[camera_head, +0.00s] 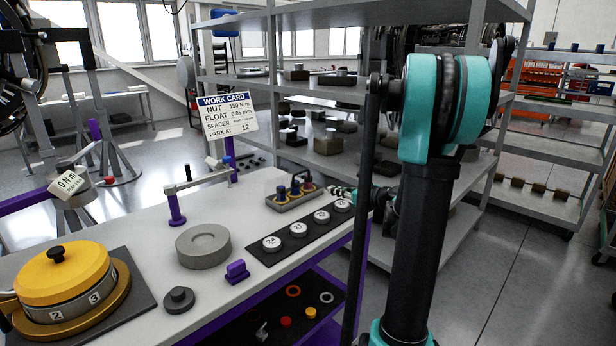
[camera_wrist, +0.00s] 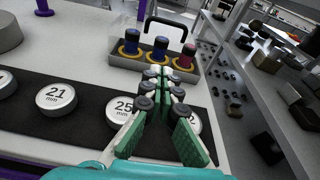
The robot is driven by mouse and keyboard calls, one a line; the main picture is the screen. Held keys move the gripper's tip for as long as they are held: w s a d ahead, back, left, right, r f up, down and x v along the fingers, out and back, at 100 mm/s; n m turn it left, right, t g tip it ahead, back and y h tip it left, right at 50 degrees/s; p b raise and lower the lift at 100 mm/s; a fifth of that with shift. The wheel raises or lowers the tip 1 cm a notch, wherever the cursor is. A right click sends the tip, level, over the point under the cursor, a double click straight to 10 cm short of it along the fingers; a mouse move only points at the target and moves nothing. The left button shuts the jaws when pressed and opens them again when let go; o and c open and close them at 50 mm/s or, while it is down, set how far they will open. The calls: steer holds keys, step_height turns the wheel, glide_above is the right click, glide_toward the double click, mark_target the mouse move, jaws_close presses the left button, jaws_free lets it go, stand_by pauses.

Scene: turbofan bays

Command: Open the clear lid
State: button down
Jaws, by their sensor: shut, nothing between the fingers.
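A grey tray (camera_head: 294,201) near the far end of the bench holds two blue pieces and one red piece in yellow rings; the tray also shows in the wrist view (camera_wrist: 154,72). A faint clear lid (camera_wrist: 122,26) with a black bar handle (camera_wrist: 167,22) shows around the pieces in the wrist view. Its edges are hard to see, so I cannot tell its exact angle. My gripper (camera_wrist: 163,74) is shut and empty, its fingertips by the tray's near side. In the head view my gripper (camera_head: 343,191) is at the tray's right end. I cannot tell whether it touches the tray.
A dark mat (camera_head: 268,248) with several numbered white discs lies in front of the tray, partly under my gripper in the wrist view. A grey ring (camera_head: 203,246), a purple post (camera_head: 176,208) and a yellow lidded pot (camera_head: 62,272) stand leftward. Grey shelving (camera_head: 335,95) rises behind.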

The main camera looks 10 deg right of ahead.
glide_toward(304, 183)
steer(key=shift+m, duration=0.3)
steer(key=x, duration=0.4)
steer(key=shift+f, duration=0.1)
steer(key=w+a+r, duration=0.2)
steer(key=w, duration=0.1)
steer(key=shift+r, duration=0.15)
steer(key=shift+r, duration=0.1)
steer(key=shift+w+a+r+h, duration=0.1)
steer(key=shift+w+r+h, duration=0.05)
steer(key=shift+r+h, duration=0.15)
steer(key=shift+w+a+r+g, duration=0.1)
steer(key=shift+g, duration=0.2)
